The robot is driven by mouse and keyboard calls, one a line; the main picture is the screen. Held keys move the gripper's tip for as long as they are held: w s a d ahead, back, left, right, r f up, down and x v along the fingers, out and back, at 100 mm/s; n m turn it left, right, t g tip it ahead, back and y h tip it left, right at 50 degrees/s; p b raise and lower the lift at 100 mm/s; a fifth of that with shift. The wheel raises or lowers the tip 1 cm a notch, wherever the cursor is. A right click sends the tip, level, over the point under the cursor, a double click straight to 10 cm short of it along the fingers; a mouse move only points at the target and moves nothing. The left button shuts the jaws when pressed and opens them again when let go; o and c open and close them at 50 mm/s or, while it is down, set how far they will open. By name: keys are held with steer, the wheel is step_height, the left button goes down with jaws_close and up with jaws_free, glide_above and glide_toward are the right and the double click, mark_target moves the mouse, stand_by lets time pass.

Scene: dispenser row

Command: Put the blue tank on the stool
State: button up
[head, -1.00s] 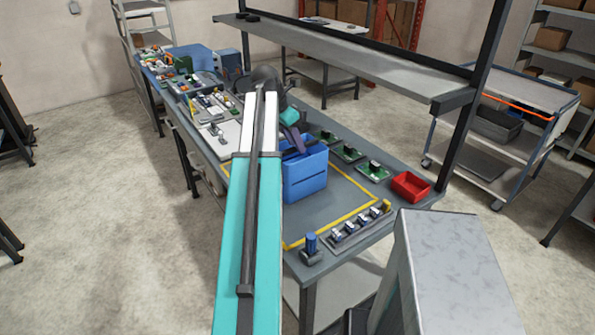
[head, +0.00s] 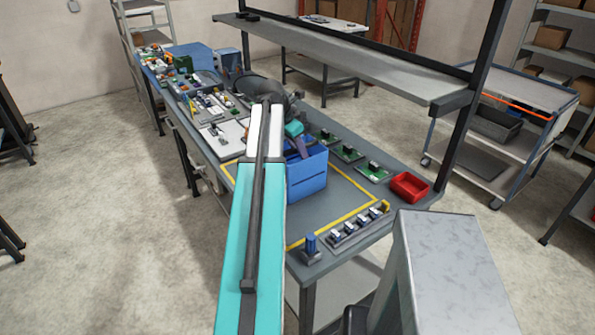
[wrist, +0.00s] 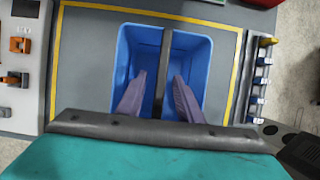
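The blue tank (head: 306,180) is an open-topped box standing on the grey workbench, inside a yellow outline. In the wrist view the blue tank (wrist: 192,45) lies below my gripper (wrist: 162,78), with a dark bar (wrist: 166,42) running across the middle of its opening. My gripper's two purple-grey fingers are apart, one on each side of this bar, with gaps showing. They reach over or into the opening; the exact depth is hard to tell. In the head view my arm partly hides the tank's left side and my gripper (head: 302,148). I cannot identify a stool in either view.
A red bin (head: 410,186), green circuit boards (head: 348,153) and a rack of small parts (head: 358,226) stand near the tank on the bench (head: 330,205). A grey shelf (head: 350,60) runs above the bench's far side. A cart (head: 500,135) stands to the right.

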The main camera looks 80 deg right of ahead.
steer(key=shift+x, duration=1.3)
steer(key=shift+f+p, duration=0.25)
steer(key=shift+p, duration=0.25)
jaws_close()
